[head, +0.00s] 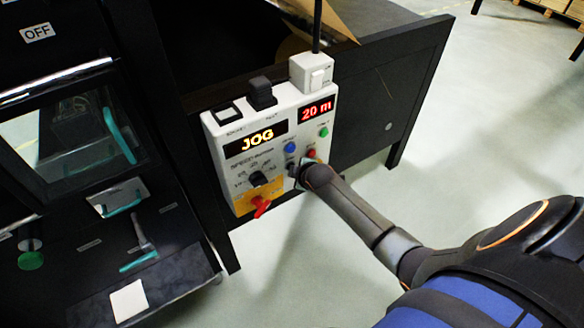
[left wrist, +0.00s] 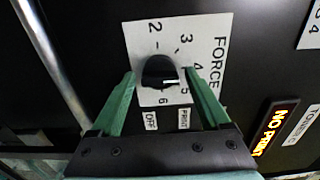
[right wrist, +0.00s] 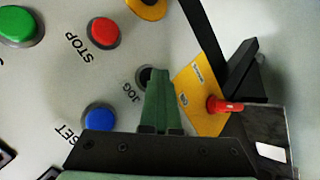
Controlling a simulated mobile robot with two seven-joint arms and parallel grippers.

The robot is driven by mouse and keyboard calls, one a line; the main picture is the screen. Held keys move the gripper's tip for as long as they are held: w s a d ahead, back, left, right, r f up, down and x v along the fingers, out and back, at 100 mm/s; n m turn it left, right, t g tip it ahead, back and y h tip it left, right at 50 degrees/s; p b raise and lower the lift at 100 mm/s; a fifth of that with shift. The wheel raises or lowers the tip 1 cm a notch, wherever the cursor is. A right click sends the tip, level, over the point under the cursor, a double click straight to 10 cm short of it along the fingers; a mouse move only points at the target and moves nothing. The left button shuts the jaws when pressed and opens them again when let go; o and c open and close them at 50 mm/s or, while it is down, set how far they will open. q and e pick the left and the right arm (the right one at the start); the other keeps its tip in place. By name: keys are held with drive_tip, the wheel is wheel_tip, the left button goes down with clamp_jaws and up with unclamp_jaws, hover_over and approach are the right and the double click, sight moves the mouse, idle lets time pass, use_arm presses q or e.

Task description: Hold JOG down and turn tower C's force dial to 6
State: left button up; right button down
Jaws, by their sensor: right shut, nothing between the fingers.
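The force dial (left wrist: 160,71) is a black knob with a white mark on a white FORCE plate (left wrist: 215,60) numbered 2 to 6. Its mark points roughly between 4 and 5; the slanted view makes this inexact. My left gripper (left wrist: 160,76) is open, one finger on each side of the knob, with small gaps showing. In the right wrist view, my right gripper (right wrist: 158,75) is shut and empty, its tips at the dark JOG button (right wrist: 144,77), which they partly hide. The head view shows the right gripper (head: 300,172) at the control box (head: 222,138), whose display reads JOG.
Blue (right wrist: 100,118), red (right wrist: 104,33) and green (right wrist: 18,25) buttons lie near the JOG button. A red switch (right wrist: 222,105) on a yellow plate is to the right. The second display (head: 317,108) reads 20 m.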

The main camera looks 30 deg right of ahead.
use_arm(q)
drive_tip(key=c, duration=0.8)
drive_tip(key=m, duration=0.4)
drive_tip(key=shift+a+r, duration=0.1)
drive_tip(key=shift+o, duration=0.2)
drive_tip(key=m, duration=0.6)
drive_tip(key=o, duration=0.8)
